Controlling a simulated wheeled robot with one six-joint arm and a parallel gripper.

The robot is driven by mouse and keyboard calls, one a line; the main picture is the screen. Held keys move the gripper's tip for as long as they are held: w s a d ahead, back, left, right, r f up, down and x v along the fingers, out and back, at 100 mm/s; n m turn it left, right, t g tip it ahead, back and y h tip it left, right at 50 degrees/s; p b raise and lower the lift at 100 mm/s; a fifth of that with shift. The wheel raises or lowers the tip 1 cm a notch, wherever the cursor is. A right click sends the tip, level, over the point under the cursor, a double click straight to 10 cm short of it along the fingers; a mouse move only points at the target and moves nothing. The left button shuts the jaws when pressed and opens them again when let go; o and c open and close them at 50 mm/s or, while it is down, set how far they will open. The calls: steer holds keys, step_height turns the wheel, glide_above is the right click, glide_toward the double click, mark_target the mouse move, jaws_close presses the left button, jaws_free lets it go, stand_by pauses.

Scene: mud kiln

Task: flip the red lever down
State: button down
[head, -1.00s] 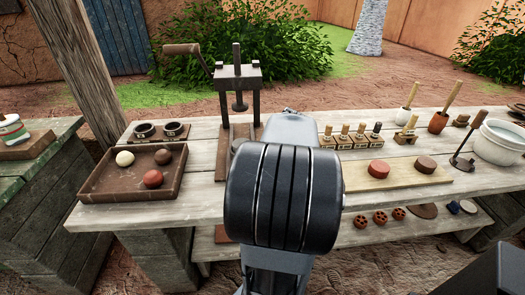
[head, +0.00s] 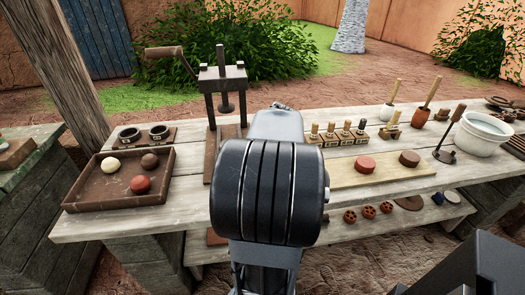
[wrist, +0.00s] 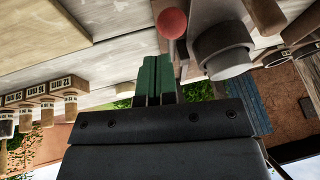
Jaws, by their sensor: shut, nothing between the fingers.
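The red lever shows in the wrist view as a round red knob (wrist: 172,23) on a thin grey stem. My gripper (wrist: 156,62) has its two green fingers pressed together, with nothing between them. In that view the fingertips lie just below and left of the knob and close to the stem; I cannot tell whether they touch it. A grey cylinder (wrist: 226,58) stands to the right of the knob. In the head view my arm covers the fingers, and the red lever is hidden.
On the wooden bench (head: 95,229), a dark press with a crank (head: 222,82) stands behind my arm. A brown tray (head: 88,198) holds clay balls at left. Stamps (head: 346,132), a board with two discs (head: 340,177) and a white bowl (head: 483,136) are at right.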

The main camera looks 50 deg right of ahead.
steer(key=d+p+v, duration=0.1)
steer(key=v, duration=1)
steer(key=shift+r, duration=0.2)
steer(key=shift+s, duration=0.1)
steer(key=w+a+n+y+p, duration=0.1)
steer(key=a+n+p, duration=0.3)
steer(key=a, duration=1.1)
steer(key=w+a+n+p, duration=0.4)
steer(key=a+p, duration=0.2)
steer(key=a, duration=1)
steer(key=shift+a+r+g+y, duration=0.2)
steer(key=shift+a+g+y, duration=0.05)
steer(key=shift+g+y, duration=0.15)
